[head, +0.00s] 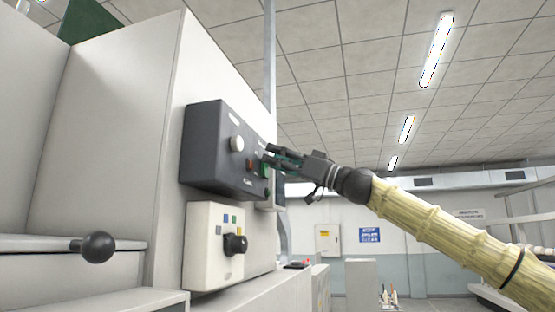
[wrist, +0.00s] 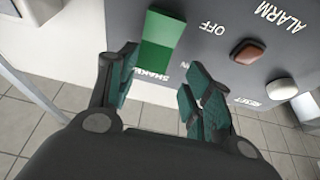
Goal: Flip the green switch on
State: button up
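The green switch (wrist: 160,30) is a rocker on a dark grey control panel (head: 215,150), showing two shades of green in the wrist view. The lettering "OFF" is beside it, and a partly hidden label starting "SHAK" is at its lower end. My gripper (wrist: 159,78) is open and empty, its two teal-padded fingers apart, just short of the switch's lower end. I see no clear contact. In the head view, my gripper (head: 268,156) reaches the panel's right side from the right, and a bit of green shows at its fingertips.
A brown button (wrist: 247,51) and a white button (wrist: 281,90) sit right of the switch in the wrist view. Below the panel is a cream box (head: 212,260) with a black knob (head: 235,244). A black ball handle (head: 98,247) juts out at left. Open room lies right.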

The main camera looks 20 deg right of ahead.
jog(key=shift+w+d+f, duration=0.1)
jog(key=shift+w+f, duration=0.45)
jog(key=shift+w, duration=0.35)
jog(key=c, duration=0.7)
jog(key=shift+s, duration=0.1)
jog(key=shift+c, duration=0.2)
jog(key=shift+a, duration=0.2)
jog(key=shift+r+g+h+p, duration=0.2)
jog(key=shift+g+h+p, duration=0.3)
jog(key=shift+h+p, duration=0.4)
jog(key=shift+a+r+g+h+p, duration=0.1)
jog(key=shift+r+g+h+p, duration=0.2)
jog(key=shift+g+h+p, duration=0.3)
